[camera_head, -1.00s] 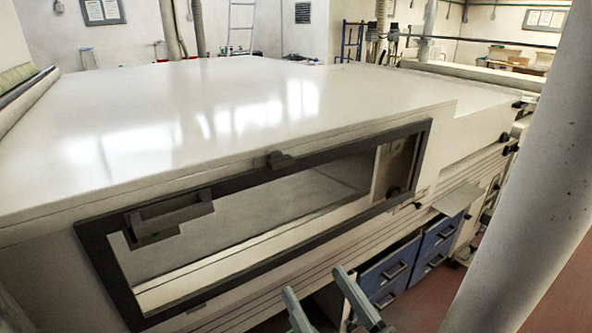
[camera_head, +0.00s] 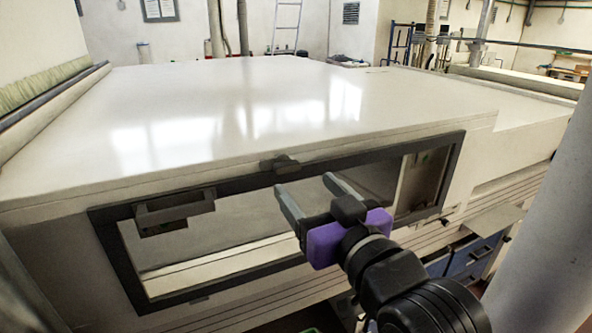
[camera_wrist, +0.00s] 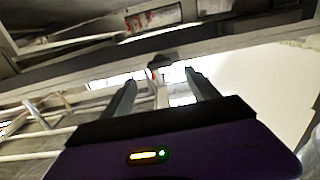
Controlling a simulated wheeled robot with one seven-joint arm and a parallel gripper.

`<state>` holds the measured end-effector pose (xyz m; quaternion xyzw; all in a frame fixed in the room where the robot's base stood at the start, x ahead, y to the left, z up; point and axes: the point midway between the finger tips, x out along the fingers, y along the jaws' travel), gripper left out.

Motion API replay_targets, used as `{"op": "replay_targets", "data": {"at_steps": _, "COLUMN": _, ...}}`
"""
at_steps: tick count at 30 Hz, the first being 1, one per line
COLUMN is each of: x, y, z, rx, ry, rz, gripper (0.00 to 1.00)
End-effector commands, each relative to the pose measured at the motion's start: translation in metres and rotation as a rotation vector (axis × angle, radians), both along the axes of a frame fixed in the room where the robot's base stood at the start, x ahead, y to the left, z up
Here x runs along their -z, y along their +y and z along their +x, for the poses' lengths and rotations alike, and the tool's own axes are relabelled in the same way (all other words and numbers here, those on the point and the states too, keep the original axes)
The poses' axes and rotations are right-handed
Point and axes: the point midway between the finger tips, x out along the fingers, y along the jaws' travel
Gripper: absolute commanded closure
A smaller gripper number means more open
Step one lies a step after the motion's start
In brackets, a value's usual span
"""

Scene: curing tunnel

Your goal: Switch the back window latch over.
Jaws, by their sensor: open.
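A small dark latch (camera_head: 282,162) sits on the top bar of the dark window frame (camera_head: 225,284), at the edge of the white machine top. A small dark piece that looks like this latch (camera_wrist: 163,60) shows just past the fingertips in the wrist view. My gripper (camera_head: 304,183) is in front of the window, just below and right of the latch. Its two grey fingers are spread and empty in the wrist view (camera_wrist: 160,79). They look apart from the latch, but the exact gap is hard to tell.
A grey box-like handle (camera_head: 175,211) sticks out at the upper left of the window. The broad white top (camera_head: 220,110) is clear. A grey post (camera_head: 545,250) stands close at the right. Blue drawers (camera_head: 472,258) and a small shelf (camera_head: 487,221) lie below right.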

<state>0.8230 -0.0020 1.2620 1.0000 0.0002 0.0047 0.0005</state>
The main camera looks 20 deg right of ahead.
Motion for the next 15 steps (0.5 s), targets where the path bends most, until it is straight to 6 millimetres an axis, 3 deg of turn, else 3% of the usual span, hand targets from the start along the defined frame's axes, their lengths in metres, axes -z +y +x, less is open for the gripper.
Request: {"op": "replay_targets", "data": {"at_steps": 15, "x": 0.001, "y": 0.0, "z": 0.065, "rx": 0.001, "ry": 0.011, "rz": 0.0, "gripper": 0.31}}
